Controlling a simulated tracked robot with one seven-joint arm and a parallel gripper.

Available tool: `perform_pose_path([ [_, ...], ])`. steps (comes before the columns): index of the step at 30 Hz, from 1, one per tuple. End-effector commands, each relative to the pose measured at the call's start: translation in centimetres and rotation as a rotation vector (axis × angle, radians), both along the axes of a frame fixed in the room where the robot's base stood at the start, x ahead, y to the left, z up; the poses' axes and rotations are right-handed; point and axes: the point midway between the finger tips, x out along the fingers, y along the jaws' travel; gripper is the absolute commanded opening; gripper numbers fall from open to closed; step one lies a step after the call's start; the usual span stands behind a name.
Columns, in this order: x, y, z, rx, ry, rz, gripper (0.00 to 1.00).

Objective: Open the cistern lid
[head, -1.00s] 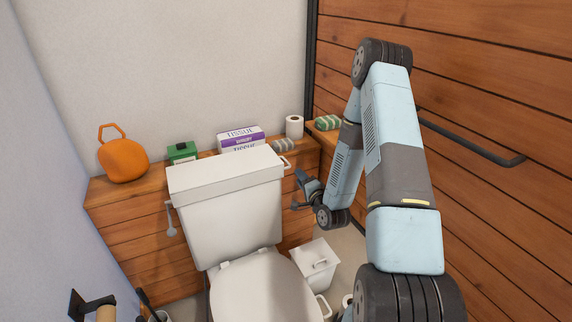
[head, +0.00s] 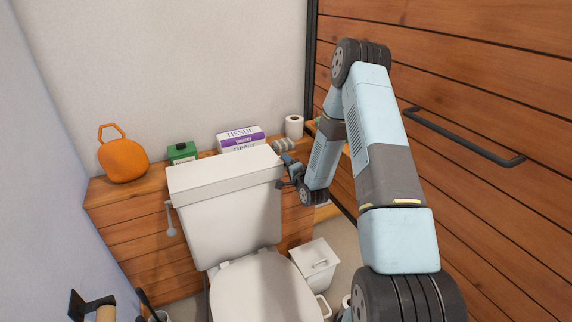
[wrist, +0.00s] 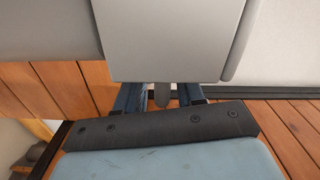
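The white cistern lid (head: 222,172) is closed on top of the toilet tank (head: 235,215). My gripper (head: 284,172) is at the right end of the lid, where a small handle showed earlier; that handle is now hidden in the head view. In the wrist view, the end of the cistern (wrist: 178,40) fills the upper middle. My gripper (wrist: 159,94) shows two blue fingers set apart, their tips hidden under that end. A small grey piece, likely the lid handle (wrist: 162,96), shows between the fingers. I cannot tell whether they touch it.
A white bin (head: 315,264) is right of the toilet. A black rail (head: 465,140) runs along the right wall.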

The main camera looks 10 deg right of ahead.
Motion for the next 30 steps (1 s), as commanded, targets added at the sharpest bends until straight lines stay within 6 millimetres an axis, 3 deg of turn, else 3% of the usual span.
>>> perform_pose_path([
  [4, -0.01, 0.00, 0.00, 0.000, 0.000, 0.000, 0.37],
  [16, -0.06, -0.03, -0.08, 0.000, 0.002, 0.000, 0.00],
  [30, -0.15, 0.17, -0.35, -0.001, 0.010, -0.002, 0.00],
])
